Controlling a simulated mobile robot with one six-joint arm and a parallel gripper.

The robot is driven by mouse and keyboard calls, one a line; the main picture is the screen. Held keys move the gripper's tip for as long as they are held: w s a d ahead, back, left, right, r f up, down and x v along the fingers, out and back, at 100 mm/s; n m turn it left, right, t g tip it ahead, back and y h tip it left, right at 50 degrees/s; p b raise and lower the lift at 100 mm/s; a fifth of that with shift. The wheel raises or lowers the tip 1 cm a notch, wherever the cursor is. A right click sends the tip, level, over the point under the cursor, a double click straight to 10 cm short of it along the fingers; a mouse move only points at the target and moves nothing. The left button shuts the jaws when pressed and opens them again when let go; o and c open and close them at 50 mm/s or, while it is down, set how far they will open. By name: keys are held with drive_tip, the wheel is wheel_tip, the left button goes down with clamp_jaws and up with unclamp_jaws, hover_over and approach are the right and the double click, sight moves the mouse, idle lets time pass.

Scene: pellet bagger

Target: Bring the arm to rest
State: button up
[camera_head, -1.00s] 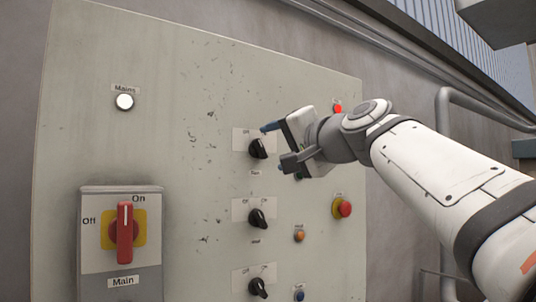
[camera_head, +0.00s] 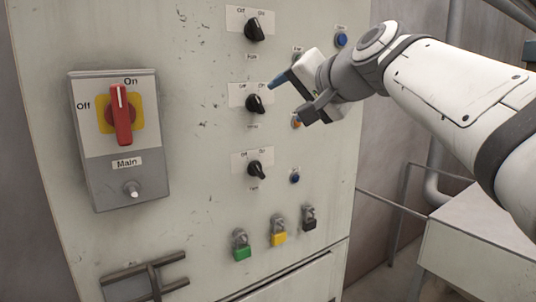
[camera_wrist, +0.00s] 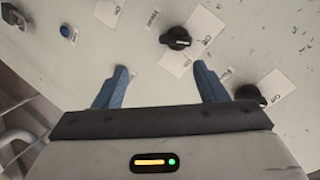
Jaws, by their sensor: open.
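My gripper (camera_head: 288,97) is open and empty in front of the pale control panel (camera_head: 190,190), just right of the middle black knob (camera_head: 254,104) in the head view. From this view I cannot tell the gap to the panel. In the wrist view, the two blue fingers (camera_wrist: 161,82) stand wide apart with nothing between them. A black knob (camera_wrist: 176,38) lies beyond them, and another knob (camera_wrist: 250,95) is beside the right finger. My arm reaches in from the right, bent at the wrist.
A main switch box (camera_head: 150,180) with an upright red handle (camera_head: 120,115) is at left. Below hang green (camera_head: 242,253), yellow (camera_head: 279,238) and black (camera_head: 309,223) padlocks. A handle (camera_head: 150,282) is bottom left. A pale box (camera_head: 475,240) stands lower right.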

drive_tip(key=s+d+f+n+g+h+p, duration=0.1)
drive_tip(key=s+f, duration=0.5)
drive_tip(key=f, duration=0.6)
drive_tip(key=s+d+f+n+g+h+p, duration=0.1)
drive_tip(key=s+d+f+g, duration=0.4)
drive_tip(key=f, duration=0.7)
drive_tip(key=s+d+f+n+g+h+p, duration=0.2)
drive_tip(key=s+d+f+g+h, duration=0.1)
drive_tip(key=s+f, duration=0.6)
wheel_tip(320, 180, down, 4)
drive_tip(key=shift+s+d+r+g+h, duration=0.2)
drive_tip(key=shift+d+r+g+h, duration=0.1)
drive_tip(key=shift+d+h, duration=0.55)
